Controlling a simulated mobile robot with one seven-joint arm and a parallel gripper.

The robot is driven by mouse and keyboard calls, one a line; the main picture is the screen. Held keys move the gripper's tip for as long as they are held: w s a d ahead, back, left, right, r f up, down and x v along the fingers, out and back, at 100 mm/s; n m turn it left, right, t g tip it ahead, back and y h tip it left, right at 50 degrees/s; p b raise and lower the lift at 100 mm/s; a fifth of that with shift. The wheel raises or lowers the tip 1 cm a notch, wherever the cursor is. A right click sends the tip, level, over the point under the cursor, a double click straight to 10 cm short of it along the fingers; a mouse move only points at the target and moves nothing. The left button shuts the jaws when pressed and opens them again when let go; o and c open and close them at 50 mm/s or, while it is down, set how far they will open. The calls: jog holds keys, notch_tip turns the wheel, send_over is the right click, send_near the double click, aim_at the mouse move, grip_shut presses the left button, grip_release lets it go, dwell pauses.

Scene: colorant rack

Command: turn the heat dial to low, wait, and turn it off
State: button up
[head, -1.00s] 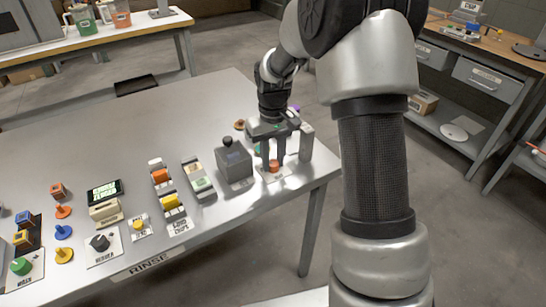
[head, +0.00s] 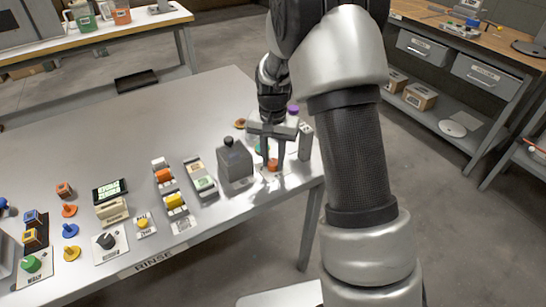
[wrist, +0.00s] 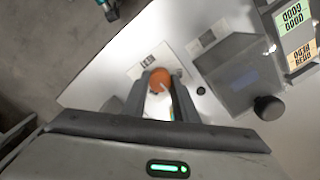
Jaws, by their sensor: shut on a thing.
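The orange dial (head: 273,165) stands on a pale labelled plate near the table's right end. In the wrist view the orange dial (wrist: 160,76) sits between my fingertips, with small lettering on the plate (wrist: 147,63) beside it; I cannot read it surely. My gripper (head: 272,161) points down over the plate and is shut on the dial. It also shows in the wrist view (wrist: 160,88), a finger on each side of the dial. Any pointer mark on the dial is too small or hidden to tell its setting.
A grey box with a black knob (head: 235,160) stands close left of my gripper. A grey upright block (head: 305,141) is close on the right.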

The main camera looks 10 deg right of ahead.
aim_at(273, 162)
dwell(0.3)
jog(key=o, duration=1.1)
jog(key=shift+c, duration=0.2)
jog(key=shift+r, duration=0.1)
notch_tip(273, 162, up, 17)
jog(key=p, duration=0.3)
jog(key=shift+r, duration=0.15)
